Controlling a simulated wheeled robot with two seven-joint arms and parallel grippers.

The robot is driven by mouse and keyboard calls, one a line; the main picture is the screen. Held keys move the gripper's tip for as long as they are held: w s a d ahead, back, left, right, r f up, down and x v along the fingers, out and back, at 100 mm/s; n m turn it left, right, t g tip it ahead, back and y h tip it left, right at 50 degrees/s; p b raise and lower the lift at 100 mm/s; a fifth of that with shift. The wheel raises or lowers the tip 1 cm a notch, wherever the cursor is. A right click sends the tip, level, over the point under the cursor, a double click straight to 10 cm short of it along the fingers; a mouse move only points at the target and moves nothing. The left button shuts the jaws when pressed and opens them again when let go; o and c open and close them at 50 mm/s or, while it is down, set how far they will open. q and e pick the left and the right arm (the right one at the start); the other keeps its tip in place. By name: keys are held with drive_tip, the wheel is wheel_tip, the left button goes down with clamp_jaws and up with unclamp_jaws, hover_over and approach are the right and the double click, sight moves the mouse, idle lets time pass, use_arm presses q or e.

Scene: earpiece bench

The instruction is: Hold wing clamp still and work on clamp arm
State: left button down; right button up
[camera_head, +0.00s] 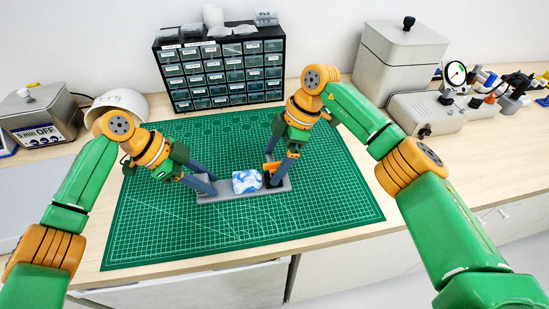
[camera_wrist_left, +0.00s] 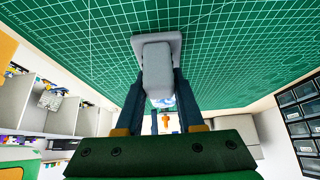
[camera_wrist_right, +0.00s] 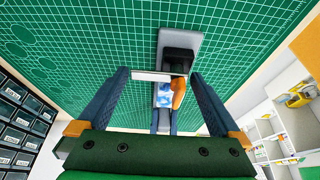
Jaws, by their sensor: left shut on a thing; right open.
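The wing clamp is a long grey base (camera_head: 240,194) lying on the green mat, with a blue-and-white piece (camera_head: 246,182) in its middle. My left gripper (camera_head: 208,186) is shut on a grey block (camera_wrist_left: 158,70) at the clamp's left end, one finger on each side. At the right end are a black block (camera_wrist_right: 180,62) and an orange part (camera_wrist_right: 178,93), probably the clamp arm. My right gripper (camera_head: 275,174) is open over that end; its fingers stand apart on either side in the right wrist view (camera_wrist_right: 160,76). Its fingers partly hide the right end in the head view.
The green cutting mat (camera_head: 160,235) is otherwise clear around the clamp. A drawer cabinet (camera_head: 222,72) stands behind it. A grey box-shaped device (camera_head: 395,60) and a machine with a dial (camera_head: 420,112) stand at the right, a display unit (camera_head: 40,115) at the left.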

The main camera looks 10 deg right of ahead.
drive_tip(key=c, duration=1)
drive_tip(key=shift+a+n+g, duration=0.2)
drive_tip(key=shift+n+g, duration=0.1)
drive_tip(key=shift+n, duration=0.45)
drive_tip(key=shift+a+n+g, duration=0.15)
drive_tip(key=shift+n+g, duration=0.15)
drive_tip(key=shift+n, duration=0.45)
drive_tip(key=shift+c, duration=0.3)
drive_tip(key=o, duration=1.1)
drive_tip(key=shift+c, duration=0.2)
drive_tip(key=shift+w+d, duration=0.1)
